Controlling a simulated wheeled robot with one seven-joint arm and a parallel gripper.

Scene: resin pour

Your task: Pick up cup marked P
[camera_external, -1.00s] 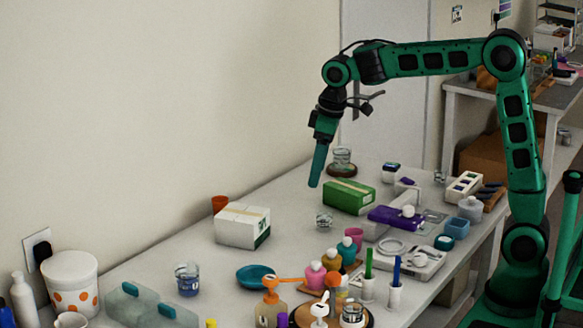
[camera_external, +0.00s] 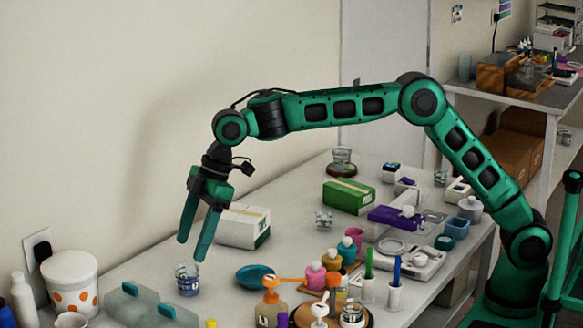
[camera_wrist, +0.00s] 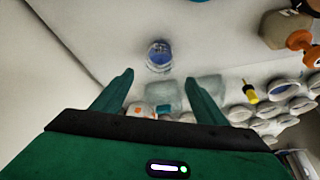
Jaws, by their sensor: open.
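A clear cup with blue liquid (camera_external: 188,281) stands on the table in front of the white box. It also shows in the wrist view (camera_wrist: 160,57), ahead of my fingertips. Some marking seems to be on its side, but I cannot read a letter P. My gripper (camera_external: 192,250) is open and empty, pointing down above this cup, apart from it as far as I can tell. In the wrist view my gripper (camera_wrist: 159,78) has its two fingers spread wide. Another small clear cup (camera_external: 324,220) stands farther back; its marking is also unreadable.
A white box (camera_external: 242,228) stands behind my gripper. A teal dish (camera_external: 256,276) lies right of the blue-liquid cup, and a clear container with teal handles (camera_external: 148,308) is in front. Pump bottles (camera_external: 270,310) crowd the front right. The wall runs along the left.

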